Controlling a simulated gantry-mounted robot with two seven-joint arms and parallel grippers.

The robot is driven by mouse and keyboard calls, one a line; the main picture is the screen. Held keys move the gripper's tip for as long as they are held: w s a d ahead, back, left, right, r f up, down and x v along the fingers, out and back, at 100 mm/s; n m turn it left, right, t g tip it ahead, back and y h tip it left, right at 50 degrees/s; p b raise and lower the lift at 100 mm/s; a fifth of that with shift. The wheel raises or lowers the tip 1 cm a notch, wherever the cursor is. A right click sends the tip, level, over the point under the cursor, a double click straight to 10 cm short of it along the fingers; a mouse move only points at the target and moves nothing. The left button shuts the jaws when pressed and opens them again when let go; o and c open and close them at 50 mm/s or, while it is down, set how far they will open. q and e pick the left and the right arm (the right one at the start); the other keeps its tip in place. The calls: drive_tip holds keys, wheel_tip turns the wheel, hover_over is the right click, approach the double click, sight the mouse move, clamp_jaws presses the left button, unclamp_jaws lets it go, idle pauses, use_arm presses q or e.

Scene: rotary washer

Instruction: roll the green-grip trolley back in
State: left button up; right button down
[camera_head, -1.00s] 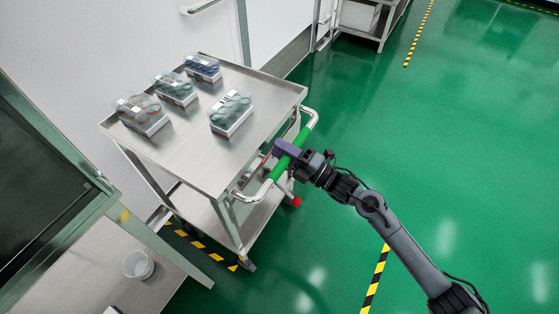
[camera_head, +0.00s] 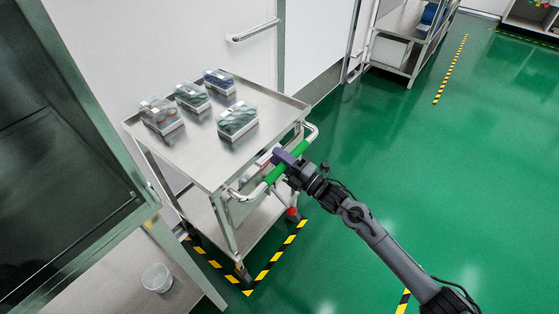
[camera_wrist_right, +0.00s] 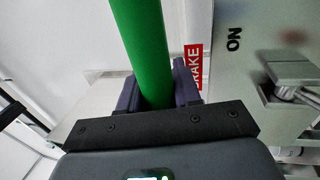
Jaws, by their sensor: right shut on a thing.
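The steel trolley (camera_head: 205,160) stands against the white wall in the head view, with several clear-lidded boxes on its top shelf. Its handle has a green grip (camera_head: 273,174) on the side facing my right arm. My right gripper (camera_head: 285,160) has its purple fingers closed around the green grip. In the right wrist view the green grip (camera_wrist_right: 146,50) runs between the fingers (camera_wrist_right: 158,92). A red brake label (camera_wrist_right: 193,66) and the word ON show beside it. My left gripper is not in view.
Yellow-black floor tape (camera_head: 276,258) runs along the trolley's near side. A bench with a clear cup (camera_head: 157,278) is at lower left, beside a dark-windowed frame. Another steel rack (camera_head: 398,50) stands at the back. The green floor on the right is clear.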

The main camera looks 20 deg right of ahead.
drive_tip(key=shift+f, duration=0.2)
drive_tip(key=c, duration=1.2)
unclamp_jaws()
drive_tip(key=shift+o, duration=1.4)
drive_tip(key=shift+w, duration=0.1)
drive_tip(key=shift+o, duration=0.2)
drive_tip(key=shift+w+a+r, duration=0.15)
drive_tip(key=p+v, duration=0.3)
drive_tip(key=v, duration=0.8)
drive_tip(key=shift+p, duration=0.4)
drive_tip(key=shift+a, duration=0.1)
